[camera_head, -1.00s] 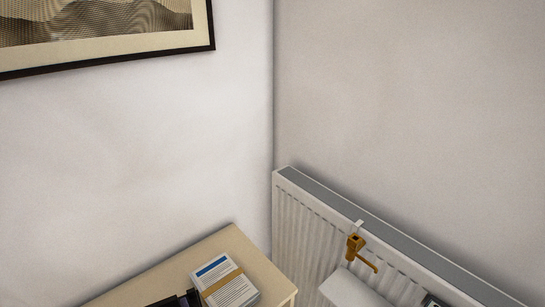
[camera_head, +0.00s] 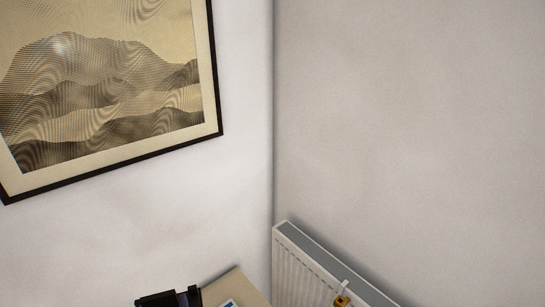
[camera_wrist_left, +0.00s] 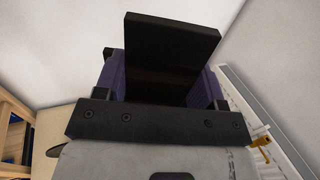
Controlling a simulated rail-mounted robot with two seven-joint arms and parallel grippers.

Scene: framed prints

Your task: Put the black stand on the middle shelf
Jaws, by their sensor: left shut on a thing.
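The black stand (camera_wrist_left: 172,55) shows in the left wrist view as a flat dark panel tilted up between the purple-sided fingers of my left gripper (camera_wrist_left: 160,82). The gripper is shut on it. The lower part of the stand is hidden by the gripper body. In the head view only a dark piece of my left gripper (camera_head: 168,297) shows at the bottom edge, and I cannot make out the stand clearly there. My right gripper is in neither view. A wooden shelf unit (camera_wrist_left: 14,108) shows partly at the left of the wrist view; I cannot tell which level is the middle one.
A light wooden top (camera_head: 236,284) with a strapped paper stack (camera_head: 230,303) is at the bottom of the head view. A white radiator (camera_head: 300,274) with a brass-coloured fitting (camera_head: 341,300) stands against the right wall. A framed print (camera_head: 110,85) hangs on the left wall.

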